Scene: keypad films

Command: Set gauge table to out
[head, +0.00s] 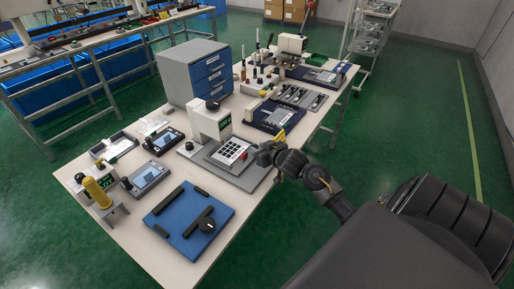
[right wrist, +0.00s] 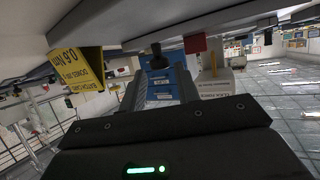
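The gauge (head: 210,122) is a white upright head with a green display and a black knob on top. At its foot is a grey table plate (head: 248,180) carrying a white keypad (head: 234,149) with dark keys. I cannot tell whether this table is in or out. My right gripper (head: 262,154) is at the plate's right side, close to the keypad; whether it touches anything is unclear. My left gripper is not in view.
A yellow tag (head: 279,136) stands just behind my right gripper. A blue fixture (head: 188,222) with black bars lies at the front. A blue drawer cabinet (head: 211,73) stands behind the gauge. Small devices line the left edge; the tabletop front left of the gauge has some bare room.

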